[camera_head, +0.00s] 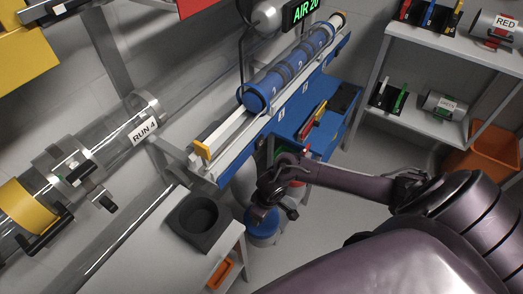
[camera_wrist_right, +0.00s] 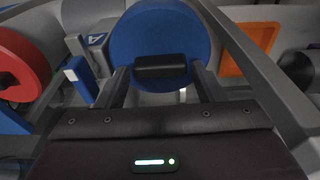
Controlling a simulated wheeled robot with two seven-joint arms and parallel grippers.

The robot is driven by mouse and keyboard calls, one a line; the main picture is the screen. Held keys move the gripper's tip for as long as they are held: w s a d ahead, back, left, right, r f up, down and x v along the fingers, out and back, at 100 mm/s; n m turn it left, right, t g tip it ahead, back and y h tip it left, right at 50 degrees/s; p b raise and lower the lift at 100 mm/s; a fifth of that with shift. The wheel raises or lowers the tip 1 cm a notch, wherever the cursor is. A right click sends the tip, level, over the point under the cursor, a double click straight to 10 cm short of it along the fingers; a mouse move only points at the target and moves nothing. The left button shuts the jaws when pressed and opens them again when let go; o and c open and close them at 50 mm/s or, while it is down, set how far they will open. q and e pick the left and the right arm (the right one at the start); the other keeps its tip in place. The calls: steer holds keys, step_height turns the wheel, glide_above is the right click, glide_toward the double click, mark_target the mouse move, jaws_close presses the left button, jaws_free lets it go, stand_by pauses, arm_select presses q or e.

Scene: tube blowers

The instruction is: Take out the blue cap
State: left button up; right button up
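The blue cap (camera_wrist_right: 160,25) is a large round disc with a black bar handle (camera_wrist_right: 160,66) across its face, in the upper middle of the right wrist view. My right gripper (camera_wrist_right: 160,75) has one finger on each side of the handle; narrow gaps show, so it looks open around it. In the head view my right gripper (camera_head: 270,207) reaches down beside the blue bench, over a round blue thing (camera_head: 262,228) that appears to be this cap, partly hidden by the gripper. My left gripper is in neither view.
A red round piece (camera_wrist_right: 22,62) stands left of the blue cap, and an orange panel (camera_wrist_right: 248,48) is at its right. Grey bars run close on both sides. The blue bench (camera_head: 285,125) carries a blue tube (camera_head: 290,68). A black holder (camera_head: 198,222) sits on a grey table.

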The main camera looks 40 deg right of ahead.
steer(key=c, duration=0.9)
steer(key=shift+r, duration=0.1)
